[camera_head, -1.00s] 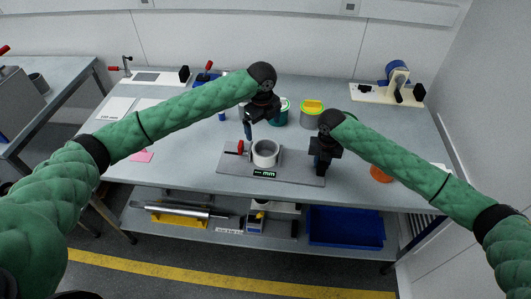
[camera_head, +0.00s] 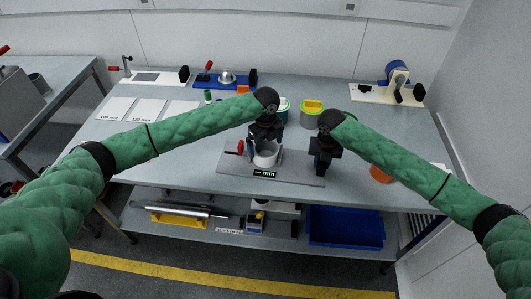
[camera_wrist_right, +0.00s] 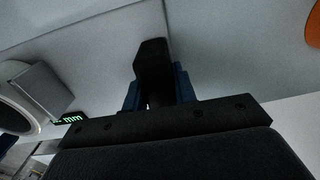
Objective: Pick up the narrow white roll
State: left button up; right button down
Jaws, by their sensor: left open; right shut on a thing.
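The narrow white roll (camera_head: 265,160) stands on end on a grey gauge plate (camera_head: 230,175), behind a green-lit display (camera_head: 264,174). Its pale ring also shows at the left edge of the right wrist view (camera_wrist_right: 14,112). My left gripper (camera_head: 265,149) is open and low over the roll, its fingers at the roll's left and right sides; I cannot tell if they touch it. My right gripper (camera_head: 321,172) is at the plate's right end. In the right wrist view its blue fingers are shut on a dark block (camera_wrist_right: 152,62).
A red knob (camera_head: 240,147) is left of the roll. Behind stand a yellow-topped grey container (camera_head: 311,115) and a partly hidden teal one (camera_head: 284,106). An orange disc (camera_head: 381,174) lies to the right. Labelled white sheets (camera_head: 149,110) lie at left.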

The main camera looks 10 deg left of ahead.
pick_arm(q)
jog(key=shift+w+f, duration=0.15)
jog(key=shift+f, duration=1.7)
pick_arm(e)
jog(key=shift+f, duration=0.15)
pick_arm(q)
jog(key=c, duration=0.9)
notch_tip(320, 180, up, 10)
pick_arm(e)
jog(key=c, duration=1)
grip_release()
jog(key=shift+c, duration=0.2)
